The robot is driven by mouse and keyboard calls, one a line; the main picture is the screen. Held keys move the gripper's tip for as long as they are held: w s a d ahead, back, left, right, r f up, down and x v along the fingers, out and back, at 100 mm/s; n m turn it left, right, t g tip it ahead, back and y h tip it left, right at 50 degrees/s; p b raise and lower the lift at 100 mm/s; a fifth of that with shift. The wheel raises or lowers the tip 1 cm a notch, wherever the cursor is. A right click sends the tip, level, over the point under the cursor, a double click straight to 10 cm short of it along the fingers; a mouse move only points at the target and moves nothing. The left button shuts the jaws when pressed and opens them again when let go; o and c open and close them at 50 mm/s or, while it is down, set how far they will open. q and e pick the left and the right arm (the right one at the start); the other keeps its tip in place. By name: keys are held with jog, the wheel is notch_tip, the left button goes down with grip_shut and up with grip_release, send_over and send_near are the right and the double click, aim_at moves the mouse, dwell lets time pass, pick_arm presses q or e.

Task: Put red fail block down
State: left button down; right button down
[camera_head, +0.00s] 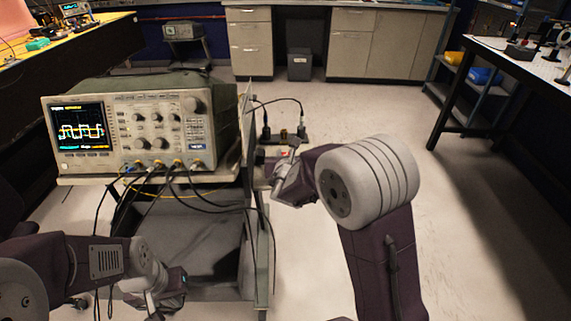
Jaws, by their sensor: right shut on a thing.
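My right gripper (284,165) is in the middle of the view, just right of the cart that bears the oscilloscope. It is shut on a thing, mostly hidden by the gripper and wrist. A small red patch (286,153) shows at its fingers, which fits the red fail block. My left gripper (152,302) is low at the left, in front of the cart's lower part. Its fingertips are not clear, so I cannot tell whether it is open.
An oscilloscope (130,130) with a lit screen stands on the cart (215,176), with cables hanging in front. A power strip with plugs (285,136) is behind my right gripper. A dark bench (515,75) stands at right. The floor between is clear.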

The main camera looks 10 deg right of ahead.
pick_arm(q)
jog(key=shift+f+b, duration=0.35)
jog(key=shift+f, duration=0.35)
pick_arm(e)
notch_tip(320, 180, down, 3)
jog(key=shift+r, duration=0.1)
pick_arm(q)
jog(key=shift+r, duration=0.1)
pick_arm(e)
jog(key=shift+r, duration=0.1)
pick_arm(q)
jog(key=shift+f, duration=0.25)
pick_arm(e)
jog(key=c, duration=1.7)
grip_release()
jog(key=shift+f, duration=0.2)
pick_arm(q)
jog(key=shift+r, duration=0.1)
pick_arm(e)
jog(key=o, duration=0.4)
jog(key=shift+o, duration=0.2)
pick_arm(q)
jog(key=shift+r, duration=0.1)
pick_arm(e)
jog(key=shift+r, duration=0.15)
